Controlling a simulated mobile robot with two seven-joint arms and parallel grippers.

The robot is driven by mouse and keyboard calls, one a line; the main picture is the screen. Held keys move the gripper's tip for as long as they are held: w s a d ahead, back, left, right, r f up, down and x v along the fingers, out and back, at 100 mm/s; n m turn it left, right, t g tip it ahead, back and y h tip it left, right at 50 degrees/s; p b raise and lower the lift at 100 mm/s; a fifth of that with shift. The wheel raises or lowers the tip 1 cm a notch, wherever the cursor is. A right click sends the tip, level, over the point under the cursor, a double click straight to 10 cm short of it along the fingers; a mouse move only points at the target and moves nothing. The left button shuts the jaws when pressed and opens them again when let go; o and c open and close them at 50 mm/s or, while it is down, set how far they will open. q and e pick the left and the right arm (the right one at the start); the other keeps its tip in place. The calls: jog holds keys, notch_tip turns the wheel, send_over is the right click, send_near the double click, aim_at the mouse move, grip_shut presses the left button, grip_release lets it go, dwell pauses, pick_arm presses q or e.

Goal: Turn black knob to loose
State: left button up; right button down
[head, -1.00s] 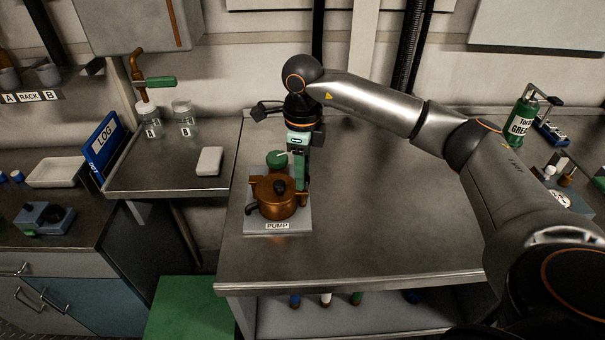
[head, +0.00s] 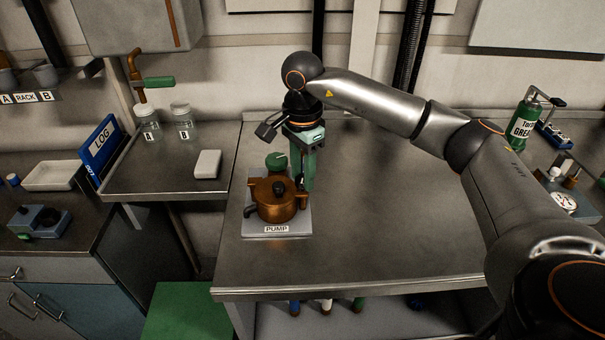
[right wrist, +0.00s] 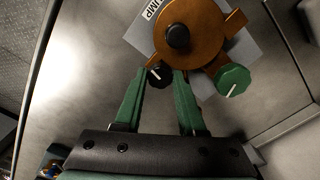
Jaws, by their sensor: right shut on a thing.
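The copper-coloured pump (head: 272,210) stands on a grey plate labelled PUMP near the left side of the steel bench. In the right wrist view, a small black knob (right wrist: 159,74) with a white pointer line sits at the pump's side. My right gripper (right wrist: 160,80) has its two green fingers on either side of this knob and is shut on it. In the head view, the right gripper (head: 300,184) points down at the pump's right side and hides the knob. My left gripper is not in view.
A green knob (head: 276,162) is at the back of the pump, close to the gripper; a black cap (head: 279,188) tops the pump. The bench (head: 380,220) is clear to the right. A side tray holds jars A (head: 148,124) and B (head: 184,122).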

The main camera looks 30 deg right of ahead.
jog(key=shift+w+r+n, duration=0.1)
jog(key=shift+n, duration=0.9)
jog(key=c, duration=0.8)
grip_release()
jog(key=shift+o, duration=0.2)
notch_tip(320, 180, up, 12)
jog(key=shift+r+p, duration=0.25)
jog(key=shift+p, duration=0.05)
jog(key=shift+f, duration=0.1)
